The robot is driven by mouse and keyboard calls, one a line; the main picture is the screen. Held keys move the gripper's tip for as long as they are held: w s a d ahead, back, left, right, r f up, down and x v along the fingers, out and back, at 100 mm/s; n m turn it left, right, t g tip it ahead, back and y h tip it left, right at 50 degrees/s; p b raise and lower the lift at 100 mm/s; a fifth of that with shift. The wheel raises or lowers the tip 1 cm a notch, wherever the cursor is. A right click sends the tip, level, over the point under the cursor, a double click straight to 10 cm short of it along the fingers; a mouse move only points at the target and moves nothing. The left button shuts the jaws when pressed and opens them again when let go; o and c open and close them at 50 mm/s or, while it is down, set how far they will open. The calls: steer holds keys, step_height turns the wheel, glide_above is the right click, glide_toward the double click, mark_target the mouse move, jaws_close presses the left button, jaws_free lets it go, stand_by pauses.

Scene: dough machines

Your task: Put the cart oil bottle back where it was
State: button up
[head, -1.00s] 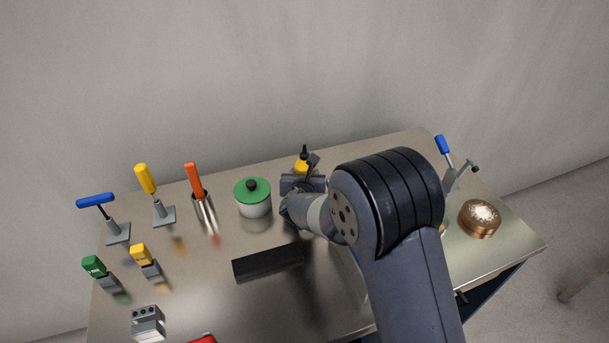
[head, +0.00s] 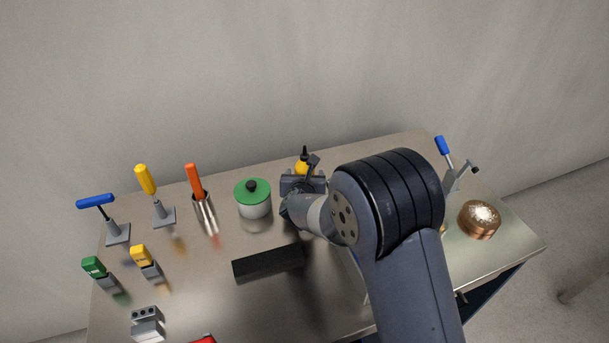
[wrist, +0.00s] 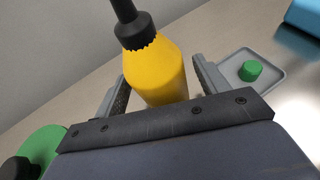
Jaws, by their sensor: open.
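The oil bottle (wrist: 158,72) is yellow with a black cap and spout. In the wrist view it stands between the two fingers of my gripper (wrist: 160,88), which are spread apart with the bottle between them. In the head view the bottle (head: 302,166) is upright near the back edge of the cart top, partly hidden by my gripper (head: 303,180). My gripper is open around the bottle. The bottle's base is hidden in both views.
A green-lidded pot (head: 253,198) stands just left of my gripper. A black block (head: 268,263) lies in front. Tools on stands fill the left side. A copper container (head: 479,219) is at the right. A grey tray with a green knob (wrist: 251,70) shows beside the right finger.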

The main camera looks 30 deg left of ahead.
steer(key=b+v, duration=0.1)
steer(key=v, duration=1.1)
steer(key=shift+b, duration=0.35)
steer(key=shift+r, duration=0.1)
stand_by(0.6)
